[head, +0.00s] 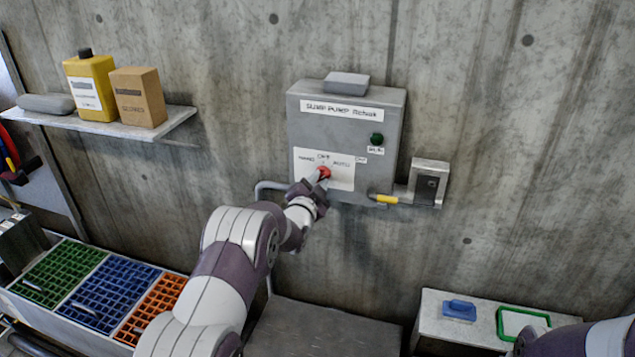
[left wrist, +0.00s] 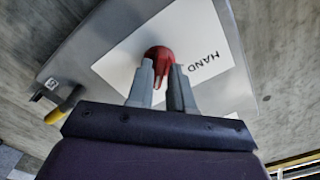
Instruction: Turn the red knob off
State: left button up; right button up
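The red knob (head: 324,172) sits on the white label plate (head: 341,178) of the grey "SUMP PUMP" control box (head: 299,130). The words HAND, OFF and AUTO are printed around it. My left gripper (head: 317,182) is at the knob, in front of the box. In the left wrist view, the two grey fingertips (left wrist: 163,72) are close together, one on each side of the red knob's (left wrist: 158,53) grip, and seem to touch it. The fingers cover part of the knob, so I cannot tell which word it points to. My right gripper is out of view.
A green button (head: 376,139) is above right of the knob. A grey block (head: 346,83) lies on the box. A switch box (head: 430,184) with a yellow-sleeved cable is to the right. A shelf (head: 178,120) holds a yellow bottle (head: 91,88) and a cardboard box (head: 138,97).

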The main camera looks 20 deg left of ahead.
pick_arm(q)
grip_shut()
jog(key=shift+f+n+b, duration=0.25)
jog(key=shift+n+b, duration=0.35)
jog(key=shift+b, duration=0.4)
jog(key=n+b, duration=0.6)
jog(key=shift+d+r+b, duration=0.1)
jog(key=shift+b, duration=0.25)
jog(key=shift+r+n+b, duration=0.1)
jog(key=shift+n+b, duration=0.25)
jog(key=shift+n, duration=0.35)
